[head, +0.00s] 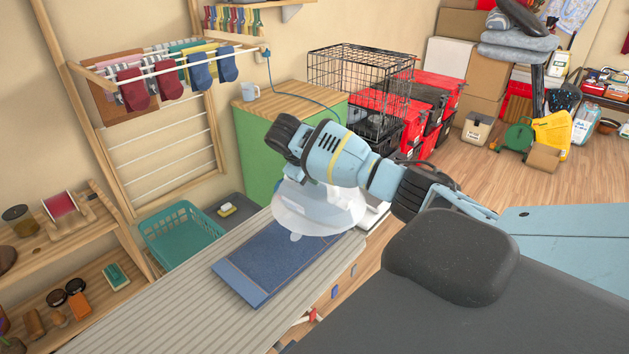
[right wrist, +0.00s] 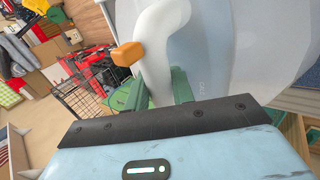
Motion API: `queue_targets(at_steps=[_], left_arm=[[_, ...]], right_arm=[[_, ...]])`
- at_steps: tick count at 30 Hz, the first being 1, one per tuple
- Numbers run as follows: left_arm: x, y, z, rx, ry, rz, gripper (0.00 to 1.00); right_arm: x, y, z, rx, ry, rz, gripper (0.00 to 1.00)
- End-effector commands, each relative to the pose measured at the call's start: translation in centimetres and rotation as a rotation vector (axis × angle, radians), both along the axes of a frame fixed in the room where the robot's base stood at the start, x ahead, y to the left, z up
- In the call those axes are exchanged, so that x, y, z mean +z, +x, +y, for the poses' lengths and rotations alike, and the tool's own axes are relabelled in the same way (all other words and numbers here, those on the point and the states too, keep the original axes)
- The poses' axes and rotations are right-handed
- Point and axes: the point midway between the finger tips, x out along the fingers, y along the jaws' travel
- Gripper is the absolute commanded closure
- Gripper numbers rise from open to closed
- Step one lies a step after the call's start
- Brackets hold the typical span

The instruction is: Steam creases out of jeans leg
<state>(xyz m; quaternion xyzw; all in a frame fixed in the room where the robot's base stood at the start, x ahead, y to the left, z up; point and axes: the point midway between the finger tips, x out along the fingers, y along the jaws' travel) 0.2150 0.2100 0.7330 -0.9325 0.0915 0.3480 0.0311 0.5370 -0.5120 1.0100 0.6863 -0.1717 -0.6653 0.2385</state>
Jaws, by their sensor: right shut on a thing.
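The jeans leg (head: 262,268) is a dark blue flat panel lying on the grey ribbed board. Its upper right part is covered by the steamer (head: 318,212), a white and translucent body in the head view. My right gripper (head: 298,172) is shut on the steamer, its fingers mostly hidden behind the wrist. In the right wrist view, the steamer's white handle (right wrist: 165,30) with an orange button (right wrist: 127,53) rises in front of the gripper (right wrist: 160,90). I cannot tell whether the steamer touches the denim. My left gripper is not in view.
The ribbed board (head: 150,318) runs towards the lower left. A teal basket (head: 185,238) stands beyond it. A green cabinet (head: 258,150) bears a mug (head: 250,92) and a blue cord (head: 300,97). A wire crate (head: 360,80) and red totes (head: 437,90) stand behind my right arm.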

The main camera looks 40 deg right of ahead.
Motion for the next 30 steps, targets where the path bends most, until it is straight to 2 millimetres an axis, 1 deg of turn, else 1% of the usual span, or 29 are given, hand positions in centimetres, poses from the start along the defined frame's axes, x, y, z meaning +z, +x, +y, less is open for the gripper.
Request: queue_targets(at_steps=[1, 7, 10, 30], left_arm=[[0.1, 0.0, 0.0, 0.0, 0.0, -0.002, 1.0], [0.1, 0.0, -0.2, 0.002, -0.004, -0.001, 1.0], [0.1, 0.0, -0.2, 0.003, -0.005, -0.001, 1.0], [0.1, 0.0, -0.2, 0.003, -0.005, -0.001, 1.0]], right_arm=[[0.4, 0.1, -0.1, -0.002, -0.002, -0.008, 1.0], [0.4, 0.0, 0.0, -0.001, -0.002, -0.007, 1.0], [0.6, -0.4, 0.4, 0.001, -0.001, -0.008, 1.0], [3.2, -5.2, 4.9, 0.001, -0.004, -0.013, 1.0]])
